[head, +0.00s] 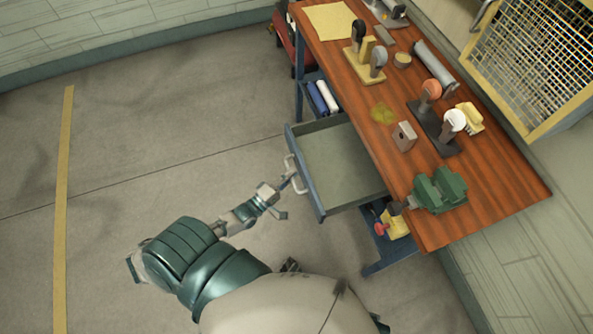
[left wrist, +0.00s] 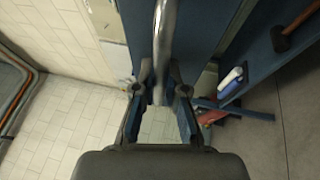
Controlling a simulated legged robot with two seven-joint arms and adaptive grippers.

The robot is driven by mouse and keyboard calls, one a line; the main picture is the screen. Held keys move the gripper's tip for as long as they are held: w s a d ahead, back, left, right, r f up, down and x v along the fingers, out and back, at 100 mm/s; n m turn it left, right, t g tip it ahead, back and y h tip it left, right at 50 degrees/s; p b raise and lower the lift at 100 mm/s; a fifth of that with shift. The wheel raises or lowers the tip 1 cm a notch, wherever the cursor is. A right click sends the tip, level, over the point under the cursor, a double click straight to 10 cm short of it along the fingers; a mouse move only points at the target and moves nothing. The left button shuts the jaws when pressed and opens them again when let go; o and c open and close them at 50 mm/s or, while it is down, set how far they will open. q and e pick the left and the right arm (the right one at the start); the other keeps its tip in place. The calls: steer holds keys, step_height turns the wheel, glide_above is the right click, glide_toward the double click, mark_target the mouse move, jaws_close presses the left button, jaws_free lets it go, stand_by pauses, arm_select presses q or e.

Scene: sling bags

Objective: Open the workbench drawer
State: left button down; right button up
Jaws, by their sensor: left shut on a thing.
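The workbench drawer (head: 340,165) is pulled out from the left side of the wooden workbench (head: 480,195). Its grey inside is empty and its front is blue. A pale curved handle (head: 293,172) is on the drawer front. My left gripper (head: 284,186) is at this handle. In the left wrist view the handle (left wrist: 163,40) runs down between the two fingers (left wrist: 160,100), which are shut on it. The blue drawer front (left wrist: 195,25) lies just behind. My right gripper does not show in either view.
A green vise (head: 440,190), stamp-like tools on stands (head: 440,125) and a grey tube (head: 435,67) are on the bench top. Blue and white rolls (head: 322,98) lie on a shelf beside the drawer. A mesh-front cabinet (head: 535,60) is at the upper right. The floor at left is clear.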

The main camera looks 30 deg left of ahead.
arm_select(q)
steer(key=shift+d+f, duration=0.3)
steer(key=shift+f, duration=0.05)
steer(key=c, duration=1.4)
jaws_free()
steer(key=shift+o, duration=1)
steer(key=shift+d, duration=0.1)
steer(key=shift+r, duration=0.2)
steer(key=v, duration=1.2)
